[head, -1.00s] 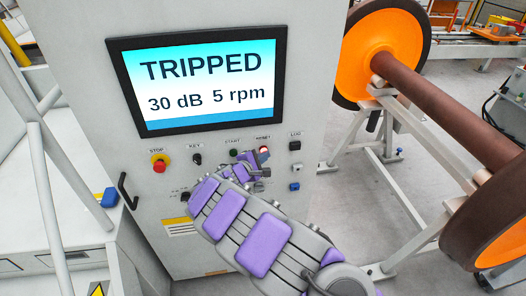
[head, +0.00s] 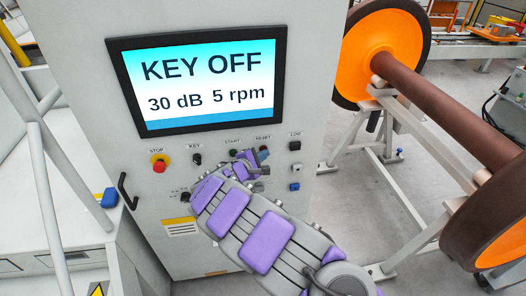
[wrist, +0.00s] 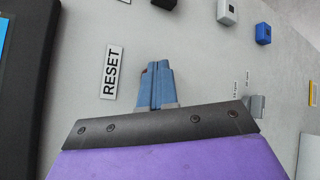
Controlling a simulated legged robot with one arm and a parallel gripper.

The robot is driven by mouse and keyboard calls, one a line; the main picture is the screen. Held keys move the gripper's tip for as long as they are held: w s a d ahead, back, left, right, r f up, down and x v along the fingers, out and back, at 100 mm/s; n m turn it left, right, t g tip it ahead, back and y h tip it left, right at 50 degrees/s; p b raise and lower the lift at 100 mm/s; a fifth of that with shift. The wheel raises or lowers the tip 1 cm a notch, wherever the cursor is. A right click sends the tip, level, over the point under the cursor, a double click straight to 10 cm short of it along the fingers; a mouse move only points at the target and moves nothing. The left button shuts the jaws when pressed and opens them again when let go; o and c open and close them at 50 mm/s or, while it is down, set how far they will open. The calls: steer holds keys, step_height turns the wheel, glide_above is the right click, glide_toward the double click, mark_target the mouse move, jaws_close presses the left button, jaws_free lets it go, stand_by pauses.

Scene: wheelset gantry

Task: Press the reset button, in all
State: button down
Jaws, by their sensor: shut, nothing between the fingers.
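The control panel's screen (head: 205,82) reads "KEY OFF" above "30 dB 5 rpm". The RESET label (head: 263,136) is on the panel below the screen's right corner, and it also shows in the wrist view (wrist: 111,72). My gripper (head: 262,153) is at the panel just below that label. In the wrist view my gripper's blue-grey fingers (wrist: 155,84) are together with nothing between them, pointing at the panel right of the label. The reset button is hidden by the fingers, so contact cannot be told.
A black button (head: 295,146) and a blue one (head: 294,186) are to the right. A large wheelset (head: 455,115) on a white frame stands right of the cabinet.

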steer(key=shift+s, duration=0.15)
steer(key=shift+s+d+b, duration=0.2)
steer(key=shift+s+b, duration=0.25)
steer(key=shift+s, duration=0.2)
steer(key=s, duration=0.2)
steer(key=s+d+b, duration=0.1)
steer(key=s, duration=0.1)
steer(key=shift+s+d, duration=0.2)
steer(key=shift+s, duration=0.2)
stand_by(0.7)
